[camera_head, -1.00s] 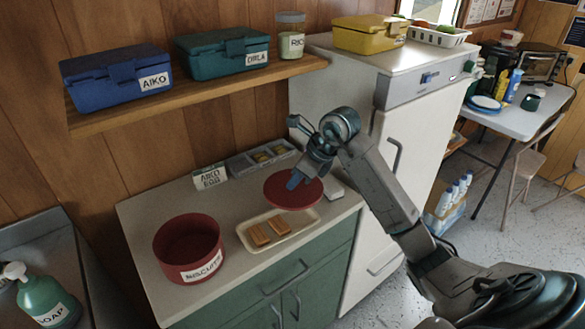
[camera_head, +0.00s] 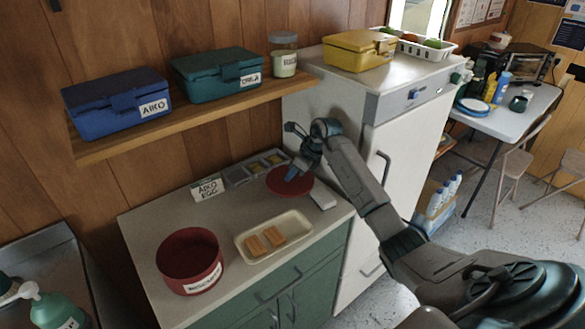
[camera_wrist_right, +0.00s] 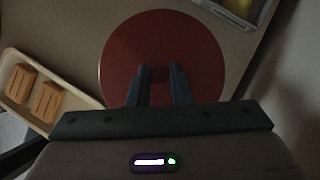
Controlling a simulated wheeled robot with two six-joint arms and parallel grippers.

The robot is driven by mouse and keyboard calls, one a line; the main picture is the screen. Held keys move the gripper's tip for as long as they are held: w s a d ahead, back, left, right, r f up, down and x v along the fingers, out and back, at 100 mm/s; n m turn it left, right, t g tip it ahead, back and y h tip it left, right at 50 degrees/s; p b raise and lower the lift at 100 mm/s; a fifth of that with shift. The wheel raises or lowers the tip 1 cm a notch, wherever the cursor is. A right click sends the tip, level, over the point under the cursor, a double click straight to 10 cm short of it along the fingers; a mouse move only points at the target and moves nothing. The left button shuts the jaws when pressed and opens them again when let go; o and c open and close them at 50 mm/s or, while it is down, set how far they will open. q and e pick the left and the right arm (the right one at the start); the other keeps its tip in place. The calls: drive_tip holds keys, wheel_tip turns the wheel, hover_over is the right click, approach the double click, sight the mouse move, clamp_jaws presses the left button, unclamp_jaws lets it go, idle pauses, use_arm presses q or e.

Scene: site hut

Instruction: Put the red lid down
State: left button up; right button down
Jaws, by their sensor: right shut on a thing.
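The red lid (camera_head: 290,182) is a round disc at the right part of the counter, beyond the tray of biscuits. My right gripper (camera_head: 291,174) is shut on it from above. In the right wrist view the lid (camera_wrist_right: 160,50) lies under my two fingers (camera_wrist_right: 160,78), which close on something at its middle. I cannot tell whether the lid touches the counter. The open red biscuit tin (camera_head: 190,258) stands at the counter's front left. My left gripper is not in view.
A cream tray (camera_head: 290,237) with two biscuits lies between tin and lid. A card (camera_head: 207,188) and a sectioned grey container (camera_head: 255,168) stand behind. A small pale object (camera_head: 323,199) lies right of the lid. The counter's left back (camera_head: 160,222) is clear.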

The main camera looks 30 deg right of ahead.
drive_tip(key=shift+f+b, duration=0.75)
drive_tip(key=c, duration=1.3)
unclamp_jaws()
drive_tip(key=shift+r+p, duration=0.55)
drive_tip(key=shift+p, duration=0.05)
drive_tip(key=shift+b+v, duration=1.65)
drive_tip(key=shift+v, duration=4.5)
drive_tip(key=shift+w, duration=0.1)
